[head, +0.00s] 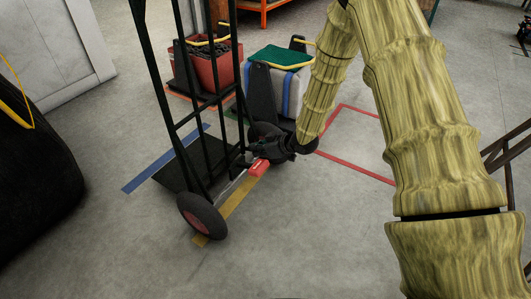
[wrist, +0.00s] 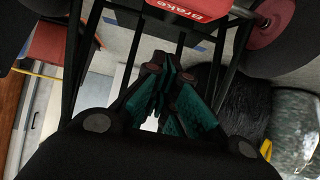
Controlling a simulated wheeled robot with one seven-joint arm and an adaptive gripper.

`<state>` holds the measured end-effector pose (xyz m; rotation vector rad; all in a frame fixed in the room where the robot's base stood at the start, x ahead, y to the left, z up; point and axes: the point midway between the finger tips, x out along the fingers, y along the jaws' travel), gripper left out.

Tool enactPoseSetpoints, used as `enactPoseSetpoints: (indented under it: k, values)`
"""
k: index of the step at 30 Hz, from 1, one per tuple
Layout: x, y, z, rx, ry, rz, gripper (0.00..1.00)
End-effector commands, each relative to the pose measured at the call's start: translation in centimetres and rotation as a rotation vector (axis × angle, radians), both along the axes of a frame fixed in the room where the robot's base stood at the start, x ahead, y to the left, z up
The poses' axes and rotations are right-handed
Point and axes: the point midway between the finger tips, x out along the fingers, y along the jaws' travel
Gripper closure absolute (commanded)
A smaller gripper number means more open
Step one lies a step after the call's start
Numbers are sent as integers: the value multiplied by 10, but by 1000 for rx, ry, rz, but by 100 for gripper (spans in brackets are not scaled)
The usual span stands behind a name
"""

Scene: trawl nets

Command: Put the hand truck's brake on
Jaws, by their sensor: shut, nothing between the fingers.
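The hand truck (head: 190,120) is a dark green upright frame with a black toe plate (head: 190,165) and two wheels. Its near wheel (head: 202,215) has a red hub. The red brake pedal (head: 259,167) sits low between the wheels, and it shows in the wrist view (wrist: 185,8) with the word "Brake" at the top edge. My gripper (head: 255,152) is low at the hand truck, just above and beside the pedal. In the wrist view my gripper (wrist: 168,90) has its teal-padded fingers together and empty. I cannot tell whether it touches the pedal.
A red crate (head: 222,70) and a grey-blue box with a green top (head: 280,75) stand behind the hand truck. Blue, yellow and red tape lines mark the floor. A black bulky thing (head: 40,165) stands at the left. The floor in front is clear.

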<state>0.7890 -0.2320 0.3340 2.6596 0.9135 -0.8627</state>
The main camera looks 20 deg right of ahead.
Motion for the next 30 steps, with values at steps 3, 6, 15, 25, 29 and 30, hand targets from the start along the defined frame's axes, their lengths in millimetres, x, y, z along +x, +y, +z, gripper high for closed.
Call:
enactPoseSetpoints:
  k: [3,6,15,25,29,30]
  values:
    - [-1,-1,-19,0,1,-1,100]
    - [-4,-3,-28,0,0,0,100]
    - [-9,-7,-39,0,-1,1,100]
    - [-10,-7,-39,0,-1,1,100]
    - [-9,-4,-40,4,-4,4,100]
    - [-9,-2,-41,6,-8,7,100]
